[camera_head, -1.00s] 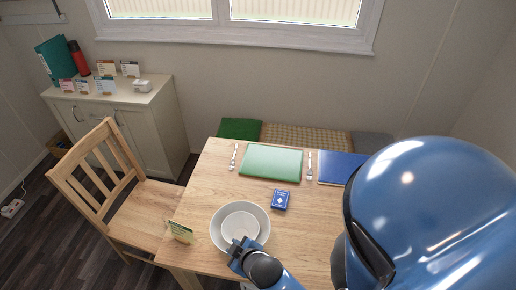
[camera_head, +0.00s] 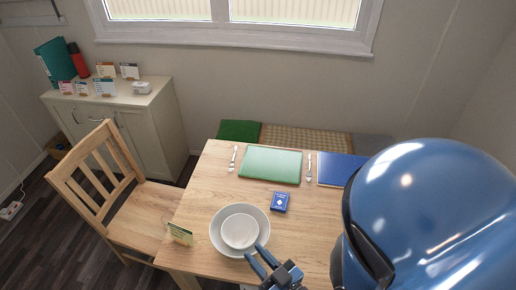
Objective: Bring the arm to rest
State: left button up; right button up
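My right gripper (camera_head: 255,254) is low in the head view, over the table's front part. Its two fingers are apart and nothing shows between them. The fingertips lie close to the front right rim of a large white bowl (camera_head: 218,244); I cannot tell whether they touch it. A smaller white bowl (camera_head: 240,231) sits inside the large bowl. My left gripper is not in view.
A wooden chair (camera_head: 135,205) stands left. My blue arm hides the table's right side.

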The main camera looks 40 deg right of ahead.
notch_tip(320, 180, down, 4)
jog(key=b, duration=0.4)
jog(key=shift+f, duration=0.25)
jog(key=shift+s+d, duration=0.1)
